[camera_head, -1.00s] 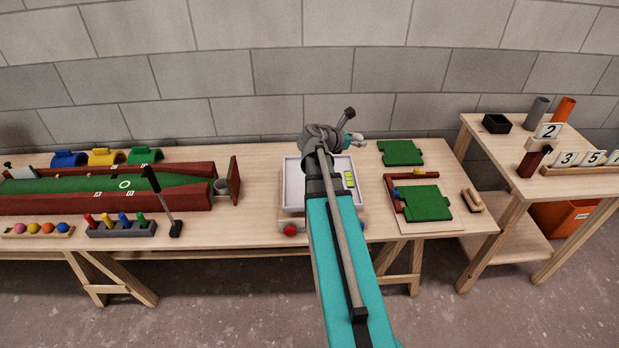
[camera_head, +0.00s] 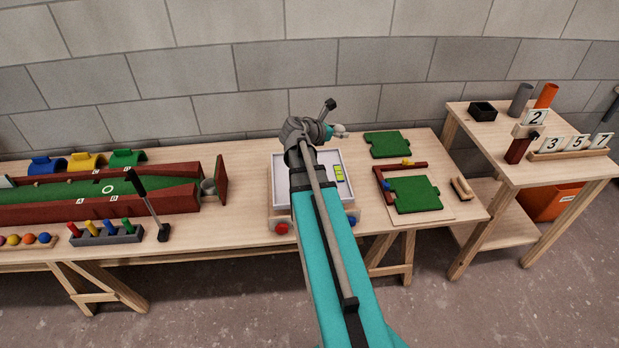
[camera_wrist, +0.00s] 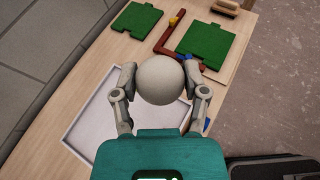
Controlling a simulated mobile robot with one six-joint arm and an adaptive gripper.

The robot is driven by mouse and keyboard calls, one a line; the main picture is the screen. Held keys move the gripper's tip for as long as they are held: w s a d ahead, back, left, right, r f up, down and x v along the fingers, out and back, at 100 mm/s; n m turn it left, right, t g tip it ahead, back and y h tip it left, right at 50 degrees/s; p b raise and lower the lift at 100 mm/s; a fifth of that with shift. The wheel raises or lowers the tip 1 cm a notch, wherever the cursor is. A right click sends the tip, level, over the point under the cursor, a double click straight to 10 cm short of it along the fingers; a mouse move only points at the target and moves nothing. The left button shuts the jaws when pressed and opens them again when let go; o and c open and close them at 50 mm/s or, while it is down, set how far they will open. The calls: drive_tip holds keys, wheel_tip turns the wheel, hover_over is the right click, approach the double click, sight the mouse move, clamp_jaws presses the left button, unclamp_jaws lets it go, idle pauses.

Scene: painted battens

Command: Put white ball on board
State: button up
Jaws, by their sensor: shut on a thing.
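The white ball (camera_wrist: 160,80) is held between the two fingers of my gripper (camera_wrist: 162,90) in the wrist view. In the head view my gripper (camera_head: 336,131) is up above the back of the table, near the white tray, and my arm hides part of it. A thin pale wooden board (camera_head: 446,211) lies on the table to the right of the tray. It carries a green plate (camera_head: 416,194) and a dark red L-shaped rail (camera_head: 384,186). A long green-topped board (camera_head: 75,190) with dark red walls lies at the left.
The white-floored tray (camera_head: 281,183), with a yellow-green level (camera_head: 340,173) and red and blue knobs, is below my arm. A second green plate (camera_head: 386,144) lies behind the pale board. A wooden block (camera_head: 462,189) lies to its right. A side table (camera_head: 490,148) holds number tiles.

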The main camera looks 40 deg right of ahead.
drive_tip(key=w+a+f+t+b, duration=0.1)
drive_tip(key=w+a+f+b, duration=0.9)
drive_tip(key=a+f+b, duration=0.3)
drive_tip(key=shift+w+a+f+m+t, duration=0.3)
drive_tip(key=shift+w+a+f, duration=0.1)
drive_tip(key=shift+a, duration=0.35)
drive_tip(key=f+b+x, duration=0.1)
drive_tip(key=b+x, duration=0.1)
drive_tip(key=x, duration=0.2)
drive_tip(key=b+x, duration=0.3)
drive_tip(key=x, duration=0.2)
drive_tip(key=a+f+b+x, duration=0.1)
drive_tip(key=b+x, duration=0.2)
drive_tip(key=x, duration=0.2)
drive_tip(key=shift+w+d+f, duration=0.15)
drive_tip(key=shift+w+f, duration=0.15)
drive_tip(key=shift+f, duration=0.15)
drive_tip(key=shift+d+f+b, duration=0.4)
drive_tip(key=shift+d+b, duration=0.1)
